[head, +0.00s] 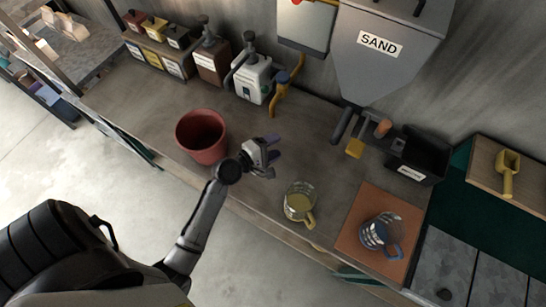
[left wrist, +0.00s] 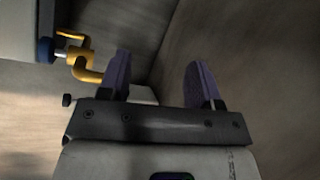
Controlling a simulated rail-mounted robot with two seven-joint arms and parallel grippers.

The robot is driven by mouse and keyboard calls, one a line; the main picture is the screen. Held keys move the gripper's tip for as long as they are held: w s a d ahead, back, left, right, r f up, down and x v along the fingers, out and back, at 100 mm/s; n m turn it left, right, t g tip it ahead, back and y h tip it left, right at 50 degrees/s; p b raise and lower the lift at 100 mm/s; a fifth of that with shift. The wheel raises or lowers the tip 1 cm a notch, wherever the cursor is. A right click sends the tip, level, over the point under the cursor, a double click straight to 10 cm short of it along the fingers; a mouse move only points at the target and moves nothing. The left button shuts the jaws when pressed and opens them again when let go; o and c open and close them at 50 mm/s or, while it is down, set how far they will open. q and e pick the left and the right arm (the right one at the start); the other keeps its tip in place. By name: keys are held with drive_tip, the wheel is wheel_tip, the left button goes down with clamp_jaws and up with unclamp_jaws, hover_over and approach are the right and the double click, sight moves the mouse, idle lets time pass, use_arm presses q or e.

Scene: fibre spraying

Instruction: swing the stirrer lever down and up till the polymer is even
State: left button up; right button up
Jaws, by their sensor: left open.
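A white canister (head: 252,82) with a label too small to read stands at the back of the bench. A grey head and a grey lever-like arm (head: 236,72) sit on its top left; I cannot tell for certain that this is the stirrer lever. The polymer itself is not visible. My left gripper (head: 272,156) is open and empty above the bench, in front of the canister and right of the red bucket. Its two purple fingers stand apart in the left wrist view (left wrist: 158,62), with nothing between them. My right gripper is not in view.
A red bucket (head: 201,137) stands left of my gripper. A yellow tap (head: 280,92) is right of the canister and shows in the left wrist view (left wrist: 85,66). A sand hopper (head: 376,62) hangs at the back. Two jugs, yellow-handled (head: 299,202) and blue-handled (head: 381,234), stand at front right.

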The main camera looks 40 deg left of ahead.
use_arm(q)
drive_tip(key=shift+s+d+r+m+g+h+p, duration=0.25)
drive_tip(key=shift+s+d+m+g, duration=0.35)
drive_tip(key=shift+m, duration=0.45)
drive_tip(key=shift+s+d+m+g+h+p, duration=0.15)
drive_tip(key=shift+s+d+m+g+p, duration=0.35)
drive_tip(key=shift+s+m, duration=0.4)
drive_tip(key=shift+s+d+r+m+g+h+p, duration=0.2)
drive_tip(key=shift+s+d+m+g, duration=0.35)
drive_tip(key=shift+m, duration=0.6)
drive_tip(key=shift+d+f, duration=0.1)
drive_tip(key=shift+d, duration=0.05)
